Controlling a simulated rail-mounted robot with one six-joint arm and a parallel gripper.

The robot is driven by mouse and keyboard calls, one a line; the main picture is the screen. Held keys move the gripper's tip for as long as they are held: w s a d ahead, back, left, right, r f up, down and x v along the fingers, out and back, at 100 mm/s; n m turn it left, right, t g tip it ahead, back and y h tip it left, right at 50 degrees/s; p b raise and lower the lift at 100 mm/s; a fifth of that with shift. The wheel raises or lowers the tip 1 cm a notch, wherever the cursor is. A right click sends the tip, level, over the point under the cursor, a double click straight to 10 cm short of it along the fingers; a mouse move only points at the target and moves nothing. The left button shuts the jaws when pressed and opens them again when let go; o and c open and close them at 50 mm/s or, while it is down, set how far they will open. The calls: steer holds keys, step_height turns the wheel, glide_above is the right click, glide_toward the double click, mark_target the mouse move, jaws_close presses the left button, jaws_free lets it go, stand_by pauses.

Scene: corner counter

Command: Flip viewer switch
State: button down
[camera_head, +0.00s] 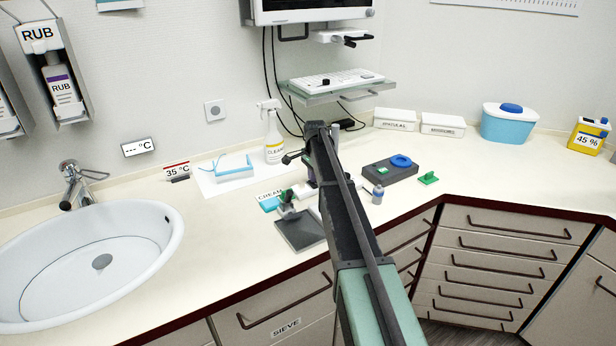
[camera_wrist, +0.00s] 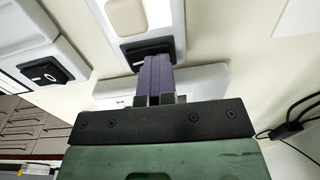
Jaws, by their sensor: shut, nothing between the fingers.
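In the wrist view, a black rocker switch (camera_wrist: 132,48) sits on a pale panel at the top middle. The tips of my gripper (camera_wrist: 154,60) lie over its lower part in the picture; I cannot tell whether they touch it. My purple fingers are shut together with nothing between them. A second black rocker switch (camera_wrist: 42,73) with white marks is on another pale device at the left. I cannot tell from the frames which switch is the viewer's. In the head view my arm hides the fingertips and the switch.
A keyboard shelf (camera_head: 335,85) with hanging cables is on the wall behind my arm. A spray bottle (camera_head: 272,135) stands left of the arm. The right counter front is clear.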

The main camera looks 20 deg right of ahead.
steer(key=shift+s+a+f, duration=0.2)
steer(key=shift+s+a, duration=0.05)
steer(key=shift+s, duration=0.7)
steer(key=shift+w+r+p, duration=0.1)
steer(key=shift+r+p, duration=0.35)
steer(key=shift+p, duration=0.25)
step_height(320, 180, up, 14)
steer(key=p, duration=1.3)
steer(key=shift+s+d+f+p, duration=0.2)
steer(key=shift+s+p, duration=0.1)
steer(key=shift+p, duration=0.05)
